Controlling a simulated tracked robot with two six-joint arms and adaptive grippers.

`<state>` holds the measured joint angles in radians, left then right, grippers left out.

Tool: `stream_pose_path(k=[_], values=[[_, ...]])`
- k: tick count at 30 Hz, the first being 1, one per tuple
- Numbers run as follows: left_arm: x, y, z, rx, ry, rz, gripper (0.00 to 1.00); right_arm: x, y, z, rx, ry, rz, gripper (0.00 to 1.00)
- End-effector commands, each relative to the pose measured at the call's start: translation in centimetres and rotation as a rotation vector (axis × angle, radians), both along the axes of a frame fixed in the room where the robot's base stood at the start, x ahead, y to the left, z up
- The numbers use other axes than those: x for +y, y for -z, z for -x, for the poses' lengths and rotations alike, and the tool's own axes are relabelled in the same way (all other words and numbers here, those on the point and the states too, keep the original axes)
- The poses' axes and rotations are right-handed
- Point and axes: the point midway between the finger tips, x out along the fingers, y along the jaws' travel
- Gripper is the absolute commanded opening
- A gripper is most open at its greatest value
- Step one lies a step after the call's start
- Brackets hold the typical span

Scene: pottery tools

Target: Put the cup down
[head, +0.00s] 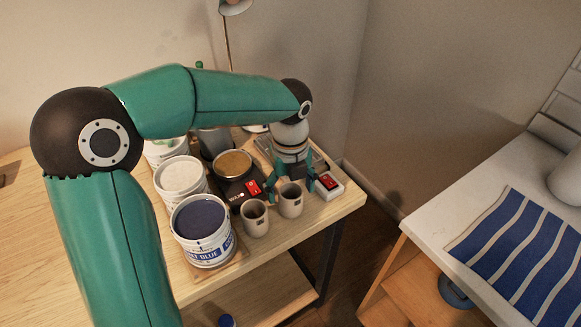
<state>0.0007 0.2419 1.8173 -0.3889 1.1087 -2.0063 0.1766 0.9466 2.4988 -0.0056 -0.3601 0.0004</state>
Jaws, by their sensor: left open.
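Two small grey-beige cups stand upright on the wooden table near its front right edge. The left cup (255,220) stands just left of the other and a little nearer to me. The right cup (290,202) is at the open fingers of my left gripper (290,188), which points down with one finger on each side of it. I cannot tell whether the fingers touch this cup. My right gripper is not in view.
A blue glaze tub (204,252) and a white tub (181,177) stand left of the cups. A dark device with a round tan top (233,164) and a red-switched box (329,186) are close to the gripper. A counter with a striped cloth (525,255) lies right, across a gap.

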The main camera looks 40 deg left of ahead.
Motion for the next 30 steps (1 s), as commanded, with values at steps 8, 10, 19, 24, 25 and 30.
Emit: stream_pose_path(k=[8,10,19,24,25,30], values=[[0.0,-5.6,0.0,-0.004,0.001,0.001,0.80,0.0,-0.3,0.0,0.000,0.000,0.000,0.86],[0.0,-6.4,0.0,-0.003,0.001,0.001,0.80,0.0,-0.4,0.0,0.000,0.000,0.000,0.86],[0.0,-7.5,0.1,0.001,0.001,0.001,0.80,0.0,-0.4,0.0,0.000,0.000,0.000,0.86],[0.0,-7.5,0.1,0.001,0.001,0.001,0.80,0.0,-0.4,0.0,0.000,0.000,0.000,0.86],[0.0,-7.5,0.1,0.001,0.001,0.001,0.80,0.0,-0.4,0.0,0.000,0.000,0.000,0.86],[0.0,-7.5,0.1,0.000,0.001,0.000,0.80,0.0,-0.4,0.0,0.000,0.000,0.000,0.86]])
